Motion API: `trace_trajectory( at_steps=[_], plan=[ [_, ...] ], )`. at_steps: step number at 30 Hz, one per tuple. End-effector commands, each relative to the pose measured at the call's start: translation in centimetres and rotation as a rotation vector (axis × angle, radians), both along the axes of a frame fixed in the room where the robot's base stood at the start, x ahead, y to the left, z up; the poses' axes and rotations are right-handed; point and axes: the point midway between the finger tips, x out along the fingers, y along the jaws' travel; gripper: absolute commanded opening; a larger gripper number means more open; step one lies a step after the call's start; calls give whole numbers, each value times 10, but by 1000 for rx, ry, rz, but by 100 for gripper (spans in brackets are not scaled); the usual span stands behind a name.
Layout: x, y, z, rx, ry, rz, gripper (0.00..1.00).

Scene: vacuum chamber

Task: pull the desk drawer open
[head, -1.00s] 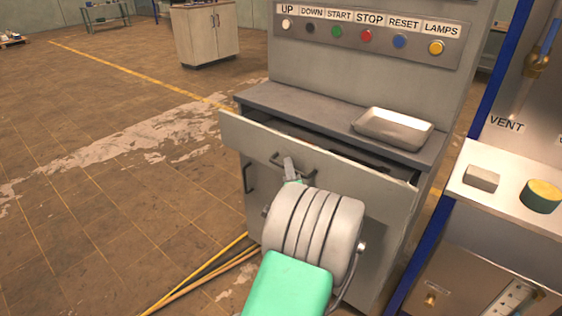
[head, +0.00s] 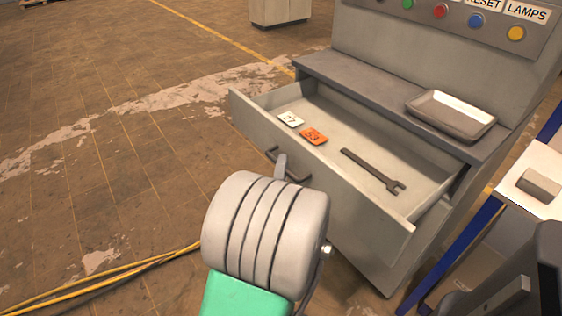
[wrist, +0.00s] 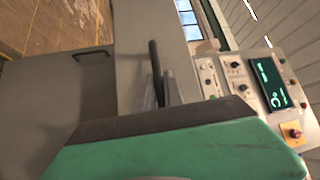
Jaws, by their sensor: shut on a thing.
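The desk drawer (head: 340,191) stands well out from the desk (head: 390,85), and its inside shows in the head view. A white tag (head: 290,119), an orange tag (head: 313,136) and a dark open-ended wrench (head: 374,171) lie in it. My gripper (head: 281,168) is at the drawer's front, shut on the dark bar handle (head: 291,172); my wrist hides part of the front. In the wrist view my gripper's fingers (wrist: 161,92) close around the handle (wrist: 155,62).
A metal tray (head: 450,115) sits on the desk top. Buttons line the panel (head: 455,18) above. A white ledge with a grey block (head: 539,184) is at the right. Yellow cables (head: 110,270) lie on the floor at lower left. The floor at left is open.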

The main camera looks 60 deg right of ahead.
Motion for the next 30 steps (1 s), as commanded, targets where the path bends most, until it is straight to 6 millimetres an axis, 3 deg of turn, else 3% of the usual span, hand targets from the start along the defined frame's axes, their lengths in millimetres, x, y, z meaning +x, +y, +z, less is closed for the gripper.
trace_trajectory(
  at_steps=[11, 12, 19, 30],
  plan=[
    [0, 2, -1, 2, 2, -2, 0],
    [0, 2, -1, 2, 2, -2, 16],
    [1, 2, -1, 1, 1, 1, 34],
    [-1, 10, -2, -1, 1, 0, 34]
  ],
)
